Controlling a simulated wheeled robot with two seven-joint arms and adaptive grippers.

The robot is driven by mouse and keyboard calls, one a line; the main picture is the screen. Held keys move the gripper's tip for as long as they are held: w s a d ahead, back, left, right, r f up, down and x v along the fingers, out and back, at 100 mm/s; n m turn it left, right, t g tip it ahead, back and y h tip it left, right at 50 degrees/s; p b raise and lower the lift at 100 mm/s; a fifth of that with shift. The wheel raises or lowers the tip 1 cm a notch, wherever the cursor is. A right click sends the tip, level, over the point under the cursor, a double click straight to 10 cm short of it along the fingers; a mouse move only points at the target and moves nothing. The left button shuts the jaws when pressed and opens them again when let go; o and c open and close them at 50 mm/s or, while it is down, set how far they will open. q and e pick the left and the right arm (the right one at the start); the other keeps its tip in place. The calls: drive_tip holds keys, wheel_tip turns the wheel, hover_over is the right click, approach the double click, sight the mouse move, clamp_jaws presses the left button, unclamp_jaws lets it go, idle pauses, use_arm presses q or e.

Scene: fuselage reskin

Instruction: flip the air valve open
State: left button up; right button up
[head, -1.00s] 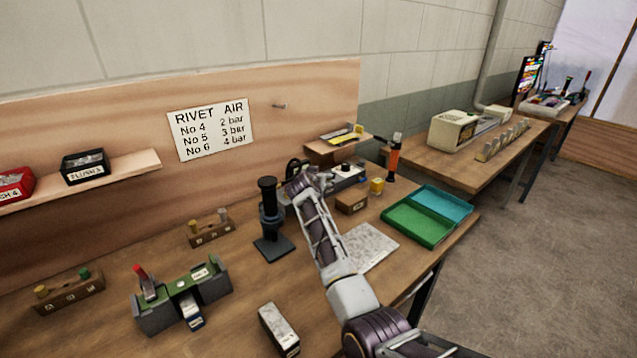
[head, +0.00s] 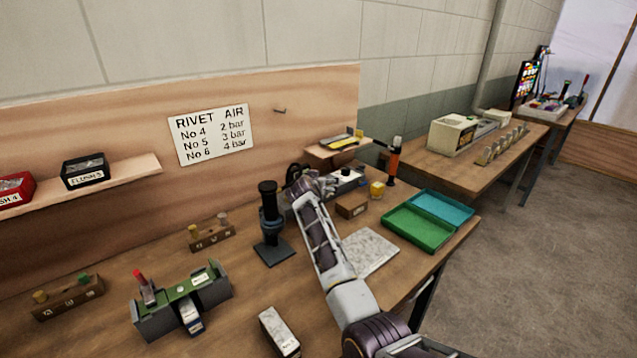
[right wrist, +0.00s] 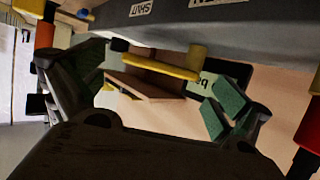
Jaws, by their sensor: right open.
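The air unit is a pale box with a dark knob at the back of the bench (head: 350,177), partly behind my right gripper (head: 316,184). In the right wrist view, which looks upside down, a grey body (right wrist: 235,35) carries a "SHUT" label and a second label ending in "EN". A yellow lever (right wrist: 155,66) lies beside it, its free end toward the SHUT side. My right gripper (right wrist: 160,75) is open, with the lever between and beyond its green-padded fingers. I cannot tell whether they touch it. My left gripper is out of view.
A black stand tool (head: 268,220) is left of my right arm. A brown block (head: 351,205), yellow cup (head: 377,189), orange tool (head: 393,163) and green tray (head: 418,229) stand to the right. A small shelf (head: 325,153) is behind.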

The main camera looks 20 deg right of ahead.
wheel_tip(320, 180, up, 10)
idle(0.8)
